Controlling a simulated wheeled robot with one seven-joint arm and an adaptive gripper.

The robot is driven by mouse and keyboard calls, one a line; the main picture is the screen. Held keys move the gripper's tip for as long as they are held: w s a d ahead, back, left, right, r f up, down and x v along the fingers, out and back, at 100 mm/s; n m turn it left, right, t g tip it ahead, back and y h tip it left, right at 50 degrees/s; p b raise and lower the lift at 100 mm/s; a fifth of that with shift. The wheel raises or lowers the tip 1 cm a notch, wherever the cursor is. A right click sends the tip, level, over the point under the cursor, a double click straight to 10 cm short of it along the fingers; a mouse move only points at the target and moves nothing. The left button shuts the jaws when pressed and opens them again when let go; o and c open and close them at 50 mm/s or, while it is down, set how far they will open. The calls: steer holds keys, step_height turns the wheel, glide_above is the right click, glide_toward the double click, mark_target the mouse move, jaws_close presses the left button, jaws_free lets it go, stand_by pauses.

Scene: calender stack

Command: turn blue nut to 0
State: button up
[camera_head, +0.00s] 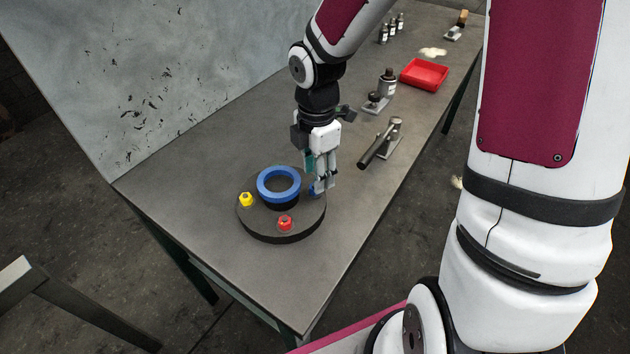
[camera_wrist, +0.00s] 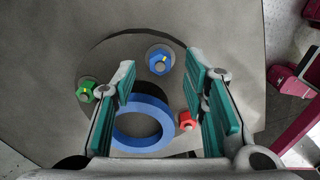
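The blue nut (camera_wrist: 158,62) sits on the round dark base (camera_wrist: 105,55), with a yellow mark on its upper right part in the wrist view. In the head view a bit of the blue nut (camera_head: 312,191) shows at the base's right side, mostly hidden by my fingers. My gripper (camera_head: 320,186) points down over it. In the wrist view my gripper (camera_wrist: 160,72) is open, its teal-padded fingers spread to either side of the nut with visible gaps. I cannot tell whether the fingertips are level with the nut. The scale around the nut is unreadable.
A large blue ring (camera_head: 278,184) stands at the base's middle. Red (camera_head: 285,222), yellow (camera_head: 246,199) and green (camera_wrist: 86,92) nuts sit around it.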

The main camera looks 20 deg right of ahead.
steer(key=shift+f+b, duration=0.3)
steer(key=shift+f, duration=1.35)
jaws_close()
steer(key=shift+m, duration=0.3)
